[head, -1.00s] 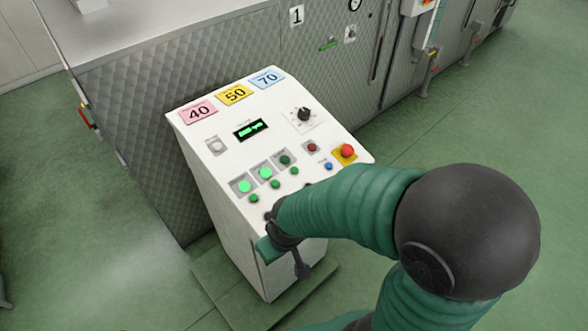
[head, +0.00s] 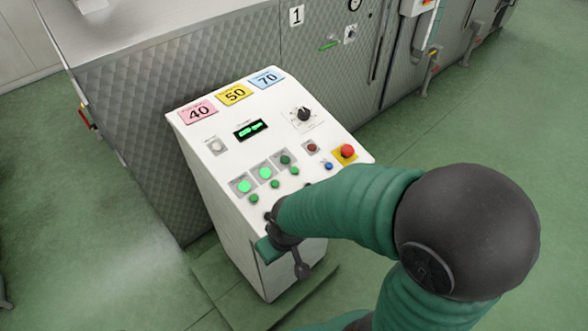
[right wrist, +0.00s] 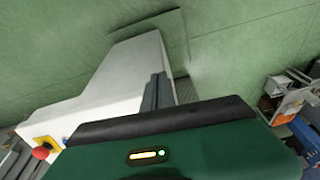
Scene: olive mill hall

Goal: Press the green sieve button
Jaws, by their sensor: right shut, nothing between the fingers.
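A white control cabinet (head: 212,165) has a sloped panel with several green buttons. Two large ones, the left lit green button (head: 245,186) and the middle lit green button (head: 265,173), glow; the right large green button (head: 285,160) is dark. Smaller green buttons (head: 254,199) sit below them. The labels are too small to read, so I cannot tell which is the sieve button. My right gripper (head: 270,217) is at the panel's lower edge, below the green buttons, partly hidden by my own arm. Its shut fingers (right wrist: 158,92) show against the cabinet in the right wrist view. My left gripper is not in view.
The panel also carries a red emergency button (head: 347,151) on yellow, a blue button (head: 328,166), a black knob (head: 304,114) and a lit display (head: 250,130). A quilted metal machine (head: 150,120) stands behind. Green floor is open on both sides.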

